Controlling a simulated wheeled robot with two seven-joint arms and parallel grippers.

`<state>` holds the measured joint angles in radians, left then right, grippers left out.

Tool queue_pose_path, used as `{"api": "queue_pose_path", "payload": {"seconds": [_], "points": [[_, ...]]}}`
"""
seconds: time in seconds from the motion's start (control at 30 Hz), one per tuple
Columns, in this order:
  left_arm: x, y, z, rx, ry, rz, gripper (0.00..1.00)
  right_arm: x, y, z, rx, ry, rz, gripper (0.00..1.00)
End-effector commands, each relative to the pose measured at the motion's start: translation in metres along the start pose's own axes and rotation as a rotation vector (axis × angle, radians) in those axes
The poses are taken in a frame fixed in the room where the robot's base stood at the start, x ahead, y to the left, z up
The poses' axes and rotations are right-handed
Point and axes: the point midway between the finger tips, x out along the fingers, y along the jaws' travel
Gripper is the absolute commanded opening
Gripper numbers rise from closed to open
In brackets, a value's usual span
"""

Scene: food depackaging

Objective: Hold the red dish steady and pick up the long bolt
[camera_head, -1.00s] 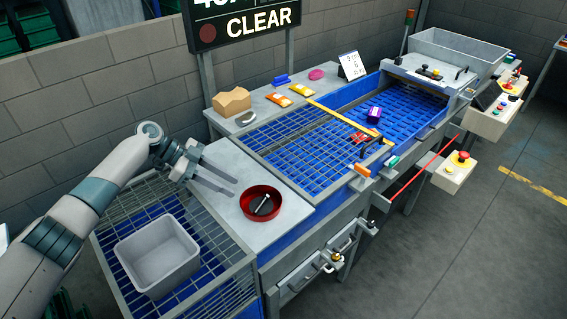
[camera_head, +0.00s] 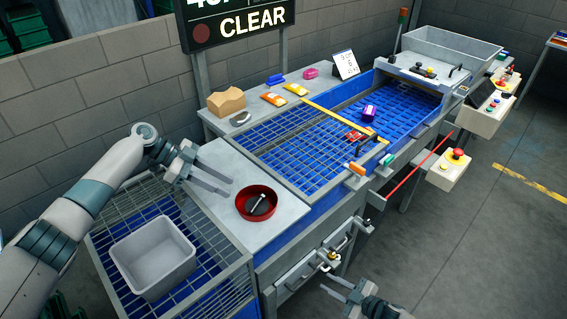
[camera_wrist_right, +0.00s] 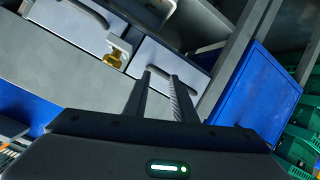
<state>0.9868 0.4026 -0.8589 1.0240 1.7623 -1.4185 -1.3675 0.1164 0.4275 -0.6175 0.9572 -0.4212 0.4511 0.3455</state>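The red dish (camera_head: 243,207) sits on the grey metal plate at the left end of the machine. The long bolt (camera_head: 259,203), a pale metal rod, lies in the dish; a dark thing lies with it, too small to tell. My left gripper (camera_head: 227,187) is open and empty, just left of the dish and apart from it. My right gripper (camera_head: 333,285) is at the bottom of the head view, low in front of the drawers and well away from the dish. In the right wrist view its two fingers (camera_wrist_right: 161,90) stand apart with nothing between them.
A grey bin (camera_head: 150,258) stands on the wire grid at the left. The blue belt (camera_head: 400,115) carries a purple pack (camera_head: 369,112) and red pieces. Yellow packs (camera_head: 296,89) and a cardboard box (camera_head: 226,102) lie on the back ledge. Drawers (camera_head: 300,275) face my right gripper.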

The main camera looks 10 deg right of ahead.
Motion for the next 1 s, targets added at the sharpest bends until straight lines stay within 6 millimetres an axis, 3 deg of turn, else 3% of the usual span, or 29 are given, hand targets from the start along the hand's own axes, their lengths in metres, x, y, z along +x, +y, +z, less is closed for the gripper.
{"api": "queue_pose_path", "payload": {"seconds": [0.03, 0.1, 0.3, 0.5, 0.7, 0.87, 1.0], "points": [[0.000, 0.000, 0.000, 0.000, 0.000, 0.000, 0.31, 0.004, 0.014, -0.024, -0.050, 0.060, -0.034, 0.24], [0.000, 0.000, 0.000, 0.000, 0.000, 0.000, 0.31, 0.006, 0.025, -0.057, -0.114, 0.144, -0.097, 0.24], [0.000, 0.000, 0.000, 0.000, 0.000, 0.000, 0.31, -0.014, 0.036, -0.146, -0.320, 0.366, -0.371, 0.24], [0.000, 0.000, 0.000, 0.000, 0.000, 0.000, 0.31, -0.062, 0.027, -0.193, -0.490, 0.473, -0.705, 0.24], [0.000, 0.000, 0.000, 0.000, 0.000, 0.000, 0.31, -0.101, 0.026, -0.224, -0.627, 0.467, -1.005, 0.24], [0.000, 0.000, 0.000, 0.000, 0.000, 0.000, 0.31, -0.107, 0.034, -0.253, -0.743, 0.396, -1.179, 0.24], [0.000, 0.000, 0.000, 0.000, 0.000, 0.000, 0.31, -0.097, 0.047, -0.289, -0.863, 0.297, -1.268, 0.24]]}}
